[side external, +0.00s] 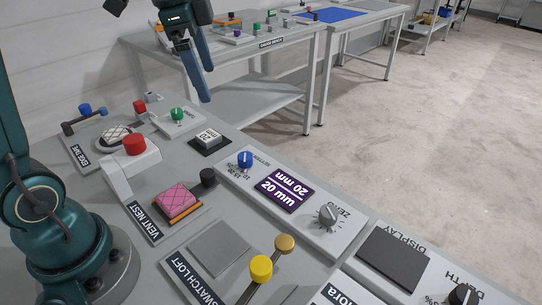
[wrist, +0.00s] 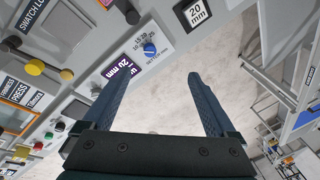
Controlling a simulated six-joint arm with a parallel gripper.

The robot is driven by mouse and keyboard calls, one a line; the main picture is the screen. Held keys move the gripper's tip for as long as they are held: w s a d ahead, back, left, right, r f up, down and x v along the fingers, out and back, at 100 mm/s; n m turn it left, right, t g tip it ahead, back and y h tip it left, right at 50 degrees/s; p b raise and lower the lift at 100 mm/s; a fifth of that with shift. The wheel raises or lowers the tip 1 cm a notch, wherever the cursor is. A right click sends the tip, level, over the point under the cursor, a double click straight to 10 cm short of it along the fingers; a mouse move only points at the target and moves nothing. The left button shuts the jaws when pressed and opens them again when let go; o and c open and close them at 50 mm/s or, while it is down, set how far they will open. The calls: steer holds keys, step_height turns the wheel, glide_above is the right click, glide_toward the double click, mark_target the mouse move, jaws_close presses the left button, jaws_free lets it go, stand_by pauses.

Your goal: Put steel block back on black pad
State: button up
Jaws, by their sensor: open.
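The steel block (side external: 208,136), a pale square piece marked "20 mm" on top, sits on the black pad (side external: 195,146), whose dark edge shows around it. Both also show at the top of the wrist view, the block (wrist: 196,12) with the dark pad (wrist: 181,14) around it. My gripper (side external: 205,92) is raised in the air, above the block in the side picture, with nothing between its fingers. In the wrist view my gripper's fingers (wrist: 160,72) are spread wide and empty, pointing past the bench edge toward the floor.
A blue knob (side external: 245,159) and a purple "20 mm" display (side external: 284,191) are near the pad. A green knob (side external: 177,114), a red button (side external: 134,144) and a pink quilted swatch (side external: 176,199) stand on the same bench. A second bench (side external: 236,52) is behind.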

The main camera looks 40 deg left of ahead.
steer(key=s+d+f+n+t, duration=0.1)
steer(key=s+d+f+n, duration=0.2)
steer(key=s, duration=0.3)
steer(key=s+d+f+n+t, duration=0.1)
steer(key=s+d+f+n, duration=0.2)
steer(key=s, duration=0.4)
steer(key=shift+d+f+n+t+h, duration=0.2)
steer(key=shift+d+n+t+h, duration=0.3)
steer(key=shift+n, duration=0.7)
steer(key=shift+s+d, duration=0.1)
